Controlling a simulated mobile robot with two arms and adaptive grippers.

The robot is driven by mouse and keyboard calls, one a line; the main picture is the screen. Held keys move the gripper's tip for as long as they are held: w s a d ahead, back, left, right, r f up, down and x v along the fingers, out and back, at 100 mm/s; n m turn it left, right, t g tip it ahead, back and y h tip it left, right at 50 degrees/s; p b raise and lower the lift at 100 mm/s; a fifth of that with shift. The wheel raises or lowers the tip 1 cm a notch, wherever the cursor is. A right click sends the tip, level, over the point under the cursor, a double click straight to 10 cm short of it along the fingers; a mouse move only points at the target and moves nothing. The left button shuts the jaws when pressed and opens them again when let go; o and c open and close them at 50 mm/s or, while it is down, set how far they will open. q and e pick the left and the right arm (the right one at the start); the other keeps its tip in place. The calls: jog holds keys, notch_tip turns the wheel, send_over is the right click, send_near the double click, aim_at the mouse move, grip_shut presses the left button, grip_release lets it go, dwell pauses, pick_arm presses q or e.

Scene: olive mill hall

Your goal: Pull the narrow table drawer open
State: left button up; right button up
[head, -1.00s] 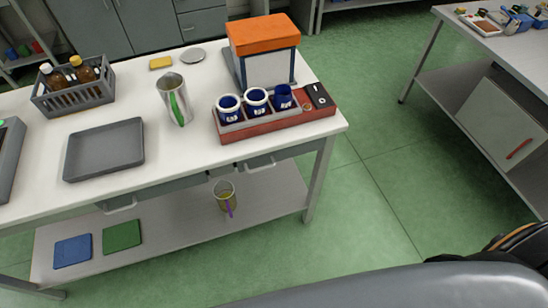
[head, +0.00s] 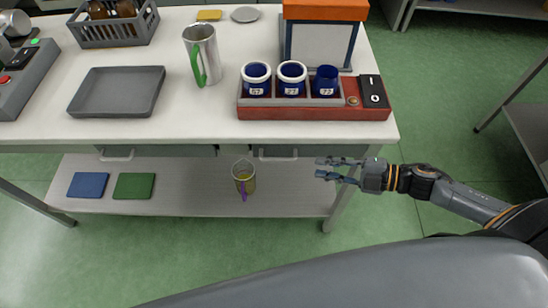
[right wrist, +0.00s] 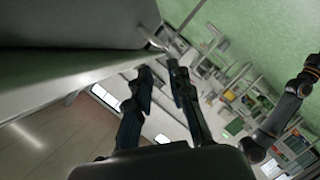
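Two grey drawer fronts sit under the white table top (head: 215,126). The left one (head: 170,151) and the right one (head: 306,151) each have a pale bar handle, and both look shut. The right drawer's handle (head: 278,157) is clear of my gripper. My right gripper (head: 320,168) is open and empty, pointing left, a little right of that handle. In the right wrist view its fingers (right wrist: 160,75) are apart, below a small metal bar (right wrist: 157,42). My left gripper is not in view.
On the table stand a red mug rack (head: 315,113), a metal jug (head: 203,55), a grey tray (head: 118,90) and a bottle crate (head: 115,32). A jug with a purple handle (head: 244,178) stands on the lower shelf (head: 205,185).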

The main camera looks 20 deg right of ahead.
aim_at(282, 161)
jog(key=p+x, duration=0.1)
jog(key=x, duration=1.2)
jog(key=shift+w, duration=0.25)
jog(key=shift+c, duration=0.2)
grip_shut()
